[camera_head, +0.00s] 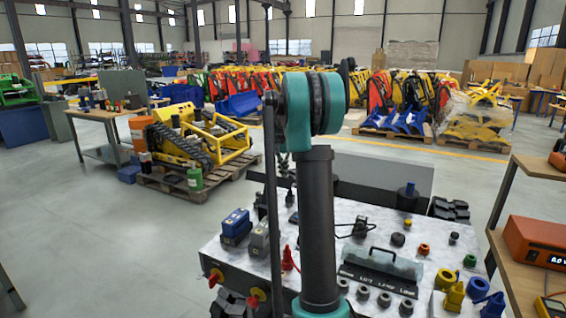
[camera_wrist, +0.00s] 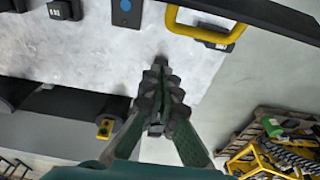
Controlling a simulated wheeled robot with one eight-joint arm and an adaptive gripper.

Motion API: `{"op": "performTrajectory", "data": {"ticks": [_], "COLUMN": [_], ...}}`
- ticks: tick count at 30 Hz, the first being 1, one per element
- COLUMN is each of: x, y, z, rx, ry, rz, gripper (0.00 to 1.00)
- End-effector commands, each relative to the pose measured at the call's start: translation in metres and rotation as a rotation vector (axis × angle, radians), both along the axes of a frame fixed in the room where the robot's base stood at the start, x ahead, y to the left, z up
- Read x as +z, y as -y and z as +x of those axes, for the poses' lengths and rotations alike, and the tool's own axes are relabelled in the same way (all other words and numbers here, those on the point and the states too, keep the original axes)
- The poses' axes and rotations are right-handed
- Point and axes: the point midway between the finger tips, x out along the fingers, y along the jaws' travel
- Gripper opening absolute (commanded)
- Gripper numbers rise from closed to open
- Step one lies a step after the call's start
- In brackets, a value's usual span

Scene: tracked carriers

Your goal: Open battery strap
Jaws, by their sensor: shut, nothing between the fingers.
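I cannot make out a battery strap for certain in either view. My gripper (camera_wrist: 157,92) shows in the wrist view with its dark fingers together and nothing between them. It is above the edge of a pale grey marbled panel top (camera_wrist: 100,50). In the head view my arm hides the middle of this panel top (camera_head: 325,245), and the gripper cannot be seen. A blue block (camera_head: 236,224) and a grey block (camera_head: 259,238) stand at the panel's left end.
A yellow handle (camera_wrist: 203,36) stands near the fingers. Black knobs, a red part (camera_head: 289,260) and a dark handled plate (camera_head: 380,268) sit on the panel. A wooden bench with an orange meter (camera_head: 540,243) is at right. Open floor (camera_head: 110,245) lies at left.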

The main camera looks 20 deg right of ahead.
Motion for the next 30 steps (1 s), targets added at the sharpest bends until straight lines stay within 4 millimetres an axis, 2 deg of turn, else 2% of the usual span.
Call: {"op": "performTrajectory", "data": {"ticks": [4,9,23,30], "x": [0.004,0.006,0.008,0.016], "y": [-0.016,-0.026,-0.029,-0.039], "z": [-0.016,-0.025,-0.028,-0.037], "rx": [0.002,0.001,0.001,0.004], "ry": [0.000,0.000,0.003,0.075], "rz": [0.000,0.000,-0.004,-0.076], "gripper": [0.00,0.00,0.00,0.00]}}
